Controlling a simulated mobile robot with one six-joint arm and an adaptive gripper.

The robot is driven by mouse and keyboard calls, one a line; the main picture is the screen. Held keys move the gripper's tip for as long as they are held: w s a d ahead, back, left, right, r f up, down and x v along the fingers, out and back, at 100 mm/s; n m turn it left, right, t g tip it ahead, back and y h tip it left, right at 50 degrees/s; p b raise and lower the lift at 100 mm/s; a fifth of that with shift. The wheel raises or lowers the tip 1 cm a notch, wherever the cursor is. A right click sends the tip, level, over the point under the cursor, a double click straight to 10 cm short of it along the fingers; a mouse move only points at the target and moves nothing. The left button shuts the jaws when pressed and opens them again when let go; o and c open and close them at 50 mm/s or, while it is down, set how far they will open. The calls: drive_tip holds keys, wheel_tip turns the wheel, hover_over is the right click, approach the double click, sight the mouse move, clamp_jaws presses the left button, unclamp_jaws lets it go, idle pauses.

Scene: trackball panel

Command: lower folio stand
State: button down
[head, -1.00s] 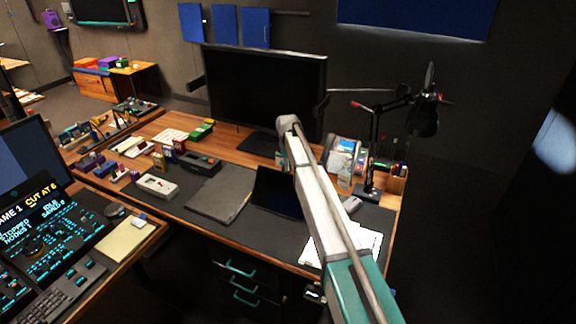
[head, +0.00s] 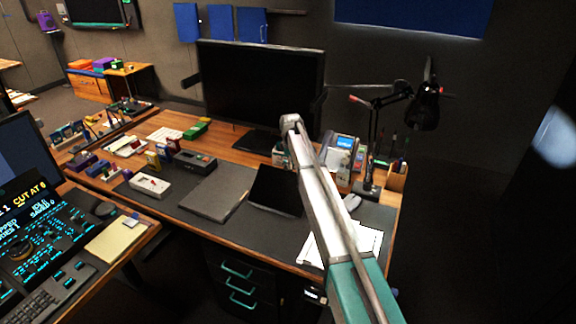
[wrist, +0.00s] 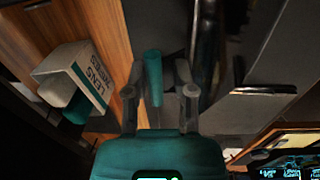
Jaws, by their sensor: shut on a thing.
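A dark folio panel (head: 275,190), which looks like the folio stand, is on the black desk mat, partly behind my arm. Its tilt is hard to judge. In the wrist view, my gripper (wrist: 160,80) has a teal rounded bar (wrist: 153,72) between its fingers and is shut on it. A dark shiny edge (wrist: 205,50) runs just right of the fingers; I cannot tell whether the bar joins it. In the head view my arm hides the gripper and the bar.
A lens wipes box (wrist: 75,78) stands close left of my gripper. A monitor (head: 262,88) is behind, and a lamp (head: 425,105) stands right. A closed grey folder (head: 215,192) lies left of the panel, with white paper (head: 368,240) on the right.

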drive_tip(key=w+f+b, duration=0.1)
drive_tip(key=f, duration=0.1)
drive_tip(key=w+f+b, duration=0.1)
drive_tip(key=b, duration=0.1)
drive_tip(key=d+f+b, duration=0.1)
drive_tip(key=f+b, duration=0.1)
drive_tip(key=shift+w+d+f, duration=0.1)
drive_tip(key=shift+w+f, duration=0.25)
drive_tip(key=shift+w, duration=0.05)
drive_tip(key=shift+w+d+f+b, duration=0.1)
drive_tip(key=shift+w+f+b, duration=0.2)
drive_tip(key=shift+f+b, duration=0.35)
drive_tip(key=shift+d+f+b, duration=0.1)
drive_tip(key=shift+f+b, duration=0.05)
drive_tip(key=shift+b, duration=0.25)
drive_tip(key=shift+f+b, duration=0.25)
drive_tip(key=shift+b, duration=0.15)
drive_tip(key=shift+w+d+f, duration=0.1)
drive_tip(key=shift+w+f, duration=0.05)
drive_tip(key=shift+w, duration=0.1)
drive_tip(key=shift+w, duration=0.1)
